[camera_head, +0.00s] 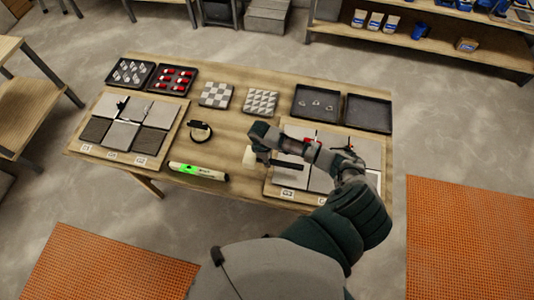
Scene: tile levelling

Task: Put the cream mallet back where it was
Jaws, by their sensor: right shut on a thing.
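The cream mallet (249,156) shows at the right gripper, left of the right-hand tile board (270,186). Its pale head hangs over bare wood, and a dark handle (283,163) runs right from it. My right gripper (262,147) is shut on the mallet from above. Whether the mallet touches the table cannot be told. My right arm covers much of the right-hand board and its grey tiles (320,180). My left gripper is not in view.
A green and white level (198,171) lies at the table's front edge, with a black ring-shaped item (200,131) behind it. The left board (163,110) holds grey tiles. Black trays (369,113) and patterned tiles (216,95) line the back.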

